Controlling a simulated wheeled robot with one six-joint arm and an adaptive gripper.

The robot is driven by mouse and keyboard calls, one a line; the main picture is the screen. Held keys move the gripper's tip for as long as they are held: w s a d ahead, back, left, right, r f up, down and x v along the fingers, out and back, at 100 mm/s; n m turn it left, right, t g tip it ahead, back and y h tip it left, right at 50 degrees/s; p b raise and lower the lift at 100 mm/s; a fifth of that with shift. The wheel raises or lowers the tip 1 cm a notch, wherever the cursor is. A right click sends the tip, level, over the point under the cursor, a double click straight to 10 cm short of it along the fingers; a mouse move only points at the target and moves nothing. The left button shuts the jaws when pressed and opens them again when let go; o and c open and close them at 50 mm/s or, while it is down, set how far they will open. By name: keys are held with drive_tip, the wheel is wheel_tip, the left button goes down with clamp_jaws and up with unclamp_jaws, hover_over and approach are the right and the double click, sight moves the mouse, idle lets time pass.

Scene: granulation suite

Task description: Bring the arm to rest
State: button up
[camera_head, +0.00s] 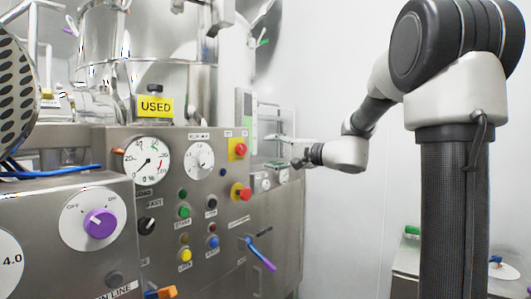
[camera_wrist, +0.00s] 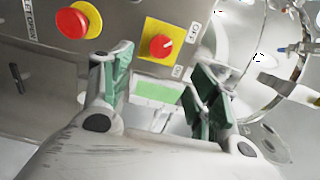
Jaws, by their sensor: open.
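My arm reaches in from the right in the head view, bent at the elbow, with its end near the right side of the steel control panel (camera_head: 225,180). My gripper (camera_wrist: 160,90) is open and empty in the wrist view, with green-padded fingers spread apart. In the head view the fingers are small and partly hidden behind the wrist. Between and beyond the fingers, the wrist view shows a red rotary switch on a yellow plate (camera_wrist: 159,42) and a pale green label or screen (camera_wrist: 158,93). I cannot tell whether the fingers touch anything.
The panel carries gauges (camera_head: 147,160), a red emergency button (camera_head: 240,192), several coloured buttons and a purple-handled lever (camera_head: 262,256). A steel vessel with a yellow USED sign (camera_head: 155,107) stands behind. A purple knob (camera_head: 99,224) is at near left. White wall space is open behind my arm.

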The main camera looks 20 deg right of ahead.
idle(0.4)
drive_tip(key=s+d+f+n+g+h, duration=0.1)
drive_tip(key=s+f+n+g+h, duration=0.2)
drive_tip(key=s+f+g, duration=0.9)
drive_tip(key=s+d+f+n+h, duration=0.2)
drive_tip(key=s, duration=0.5)
drive_tip(key=s+d+f+n+t+h, duration=0.1)
drive_tip(key=s+d+f+n+h, duration=0.1)
drive_tip(key=s, duration=0.6)
drive_tip(key=s+d+f+n+h, duration=0.2)
drive_tip(key=s+f+n+h, duration=0.1)
drive_tip(key=s, duration=0.4)
drive_tip(key=shift+s+d+f+n+t+h, duration=0.15)
drive_tip(key=shift+s+d+n+t+h, duration=0.15)
drive_tip(key=shift+s+d+t, duration=0.1)
